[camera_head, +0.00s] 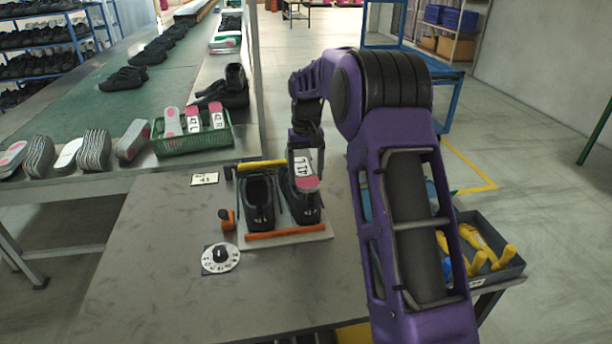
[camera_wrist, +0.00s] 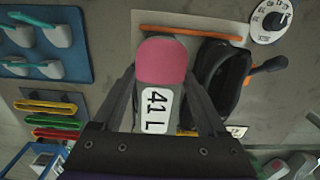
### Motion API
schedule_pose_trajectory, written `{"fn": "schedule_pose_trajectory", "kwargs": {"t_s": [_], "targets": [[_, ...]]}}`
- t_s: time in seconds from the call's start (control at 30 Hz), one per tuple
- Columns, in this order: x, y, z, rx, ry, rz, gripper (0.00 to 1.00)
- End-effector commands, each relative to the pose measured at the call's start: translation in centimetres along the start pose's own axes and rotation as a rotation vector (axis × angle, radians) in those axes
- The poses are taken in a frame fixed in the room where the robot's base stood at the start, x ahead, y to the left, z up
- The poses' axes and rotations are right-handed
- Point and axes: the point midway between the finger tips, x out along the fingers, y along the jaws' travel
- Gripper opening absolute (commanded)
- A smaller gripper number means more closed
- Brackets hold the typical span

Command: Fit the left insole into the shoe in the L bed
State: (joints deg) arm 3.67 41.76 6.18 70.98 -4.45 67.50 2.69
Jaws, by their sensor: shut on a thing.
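My gripper (camera_head: 304,158) is shut on an insole (camera_head: 307,183) with a pink heel end and a white label. In the wrist view my gripper (camera_wrist: 162,78) has a finger on each side of the insole (camera_wrist: 158,62), and the label reads 41 L. The insole is over the right-hand black shoe (camera_head: 309,214) in the fixture and hides most of it. Whether it touches the shoe, I cannot tell. The left-hand black shoe (camera_head: 258,203) stands open beside it, also seen in the wrist view (camera_wrist: 226,85). Bed letters cannot be read.
The fixture plate (camera_head: 286,245) has an orange bar in front and a yellow bar behind. A green crate (camera_head: 212,142) holds insoles. A grey bin (camera_head: 510,268) stands right.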

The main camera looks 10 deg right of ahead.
Motion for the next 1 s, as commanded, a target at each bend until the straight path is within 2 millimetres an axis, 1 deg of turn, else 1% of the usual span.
{"fn": "schedule_pose_trajectory", "kwargs": {"t_s": [0.03, 0.27, 0.67, 0.77, 0.8, 0.87, 0.9, 0.93, 1.0], "targets": [[0.3, 0.0, 0.0, 0.000, 0.000, 0.000, 0.21], [0.3, 0.0, 0.0, 0.000, 0.002, 0.000, 0.21], [1.4, 0.0, 0.0, 0.000, 0.001, 0.001, 0.21], [1.4, 0.0, 0.0, 0.000, 0.002, 0.000, 0.21], [1.4, 0.0, 0.0, 0.000, 0.002, 0.000, 0.80], [1.4, 0.0, 0.0, 0.000, 0.002, 0.000, 0.91], [1.4, 0.0, 0.0, 0.000, 0.002, 0.000, 0.98], [1.4, 0.0, 0.0, 0.000, 0.002, 0.000, 1.00], [1.4, 0.0, 0.0, 0.000, 0.002, 0.000, 1.00]]}}
